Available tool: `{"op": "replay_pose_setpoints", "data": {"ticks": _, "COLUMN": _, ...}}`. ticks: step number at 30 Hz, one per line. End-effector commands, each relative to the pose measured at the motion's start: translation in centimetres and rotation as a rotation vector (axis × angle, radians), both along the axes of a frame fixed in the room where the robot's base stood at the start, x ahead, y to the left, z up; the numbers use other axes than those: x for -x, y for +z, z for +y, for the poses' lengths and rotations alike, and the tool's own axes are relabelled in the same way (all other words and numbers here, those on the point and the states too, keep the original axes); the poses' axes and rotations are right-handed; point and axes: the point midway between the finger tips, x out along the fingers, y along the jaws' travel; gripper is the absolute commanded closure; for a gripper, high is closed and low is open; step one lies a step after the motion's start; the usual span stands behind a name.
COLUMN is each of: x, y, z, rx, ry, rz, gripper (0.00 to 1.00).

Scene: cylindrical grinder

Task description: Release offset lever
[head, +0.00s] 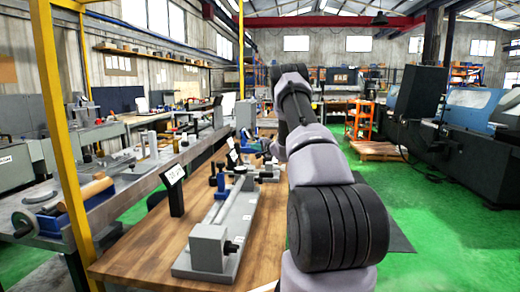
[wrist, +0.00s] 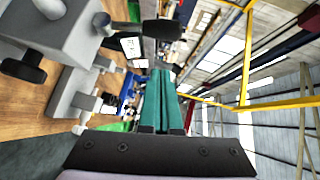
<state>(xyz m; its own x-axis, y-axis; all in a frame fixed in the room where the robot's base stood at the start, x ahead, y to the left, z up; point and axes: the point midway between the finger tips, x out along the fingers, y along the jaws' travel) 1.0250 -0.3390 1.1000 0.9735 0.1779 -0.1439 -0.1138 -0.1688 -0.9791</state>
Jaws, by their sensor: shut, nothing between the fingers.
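The grinder's long grey base (head: 225,222) lies on a wooden bench in the head view, with a grey block (head: 207,247) at its near end. In the wrist view, a light grey block (wrist: 60,25) with black knobs fills the upper left. A lever with a thick black grip (wrist: 162,30) crosses the top, beyond my fingertips and apart from them. I cannot tell for certain that it is the offset lever. My gripper (wrist: 160,72) has green fingers that are together and empty, beside the grinder's far end. In the head view my arm partly hides that end.
The wooden bench top (head: 140,250) is bare around the base's near end. A dark upright stand with a white label (head: 173,190) is left of the grinder. A yellow post (head: 58,130) stands at the left. Dark machines (head: 420,110) stand right, across open green floor.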

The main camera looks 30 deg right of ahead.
Motion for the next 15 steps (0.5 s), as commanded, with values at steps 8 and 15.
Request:
{"op": "replay_pose_setpoints", "data": {"ticks": 8, "x": -3.3, "y": -0.9, "z": 2.6, "rx": 0.000, "ry": 0.001, "rz": 0.001, "gripper": 1.00}}
{"op": "replay_pose_setpoints", "data": {"ticks": 15, "x": -4.0, "y": -1.0, "z": 3.5, "rx": 0.000, "ry": 0.000, "rz": 0.000, "gripper": 1.00}}
